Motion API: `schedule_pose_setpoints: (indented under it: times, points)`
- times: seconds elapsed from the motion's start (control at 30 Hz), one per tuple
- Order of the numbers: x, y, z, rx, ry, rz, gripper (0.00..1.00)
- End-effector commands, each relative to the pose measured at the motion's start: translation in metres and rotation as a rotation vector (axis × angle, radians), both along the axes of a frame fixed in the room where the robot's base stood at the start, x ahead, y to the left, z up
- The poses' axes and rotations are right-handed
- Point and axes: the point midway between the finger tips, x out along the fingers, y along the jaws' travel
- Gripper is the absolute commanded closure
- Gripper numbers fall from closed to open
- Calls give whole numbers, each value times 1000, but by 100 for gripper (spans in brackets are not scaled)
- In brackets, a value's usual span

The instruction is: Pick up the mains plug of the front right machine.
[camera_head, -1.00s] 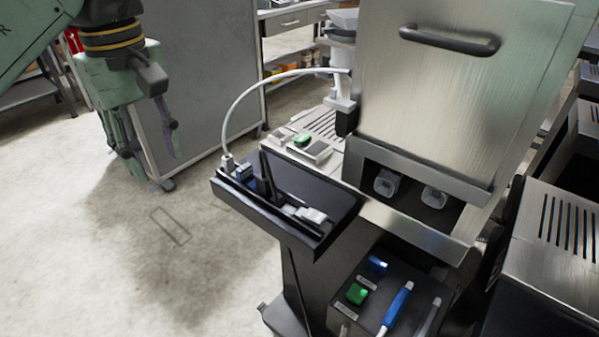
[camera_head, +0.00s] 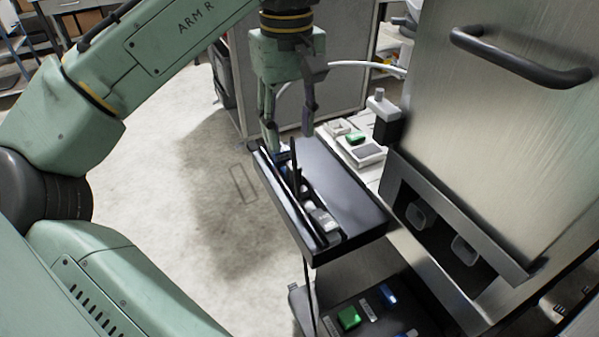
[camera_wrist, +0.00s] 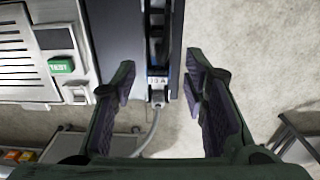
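The mains plug (camera_wrist: 158,87) is a small pale block marked "13 A" in the wrist view. It sits at one end of a slot in a black shelf (camera_wrist: 106,35), and a grey cable (camera_wrist: 148,135) runs from it. My gripper (camera_wrist: 160,68) is open, with one finger on each side of the plug and visible gaps between. In the head view my gripper (camera_head: 289,132) points down over the far left end of the black shelf (camera_head: 345,190). The plug is hidden there behind the fingers, while its white cable (camera_head: 350,65) arcs to the machine.
A steel machine (camera_head: 470,120) with a dark handle stands right of the shelf. A thin black upright (camera_head: 294,160) and a light block (camera_head: 323,219) are in the shelf's slot. A green button (camera_head: 355,138) lies beside the shelf. Open floor (camera_head: 170,190) is to the left.

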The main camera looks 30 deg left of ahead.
Motion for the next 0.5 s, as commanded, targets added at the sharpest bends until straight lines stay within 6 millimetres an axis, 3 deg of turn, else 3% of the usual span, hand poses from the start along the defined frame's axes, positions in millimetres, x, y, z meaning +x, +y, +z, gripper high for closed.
schedule_pose_setpoints:
  times: [0.1,0.37,0.5]
  points:
    - [-1,0,-17,1,2,1,60]
    - [-2,-3,-37,2,3,1,60]
    - [-2,-7,-60,2,3,2,60]
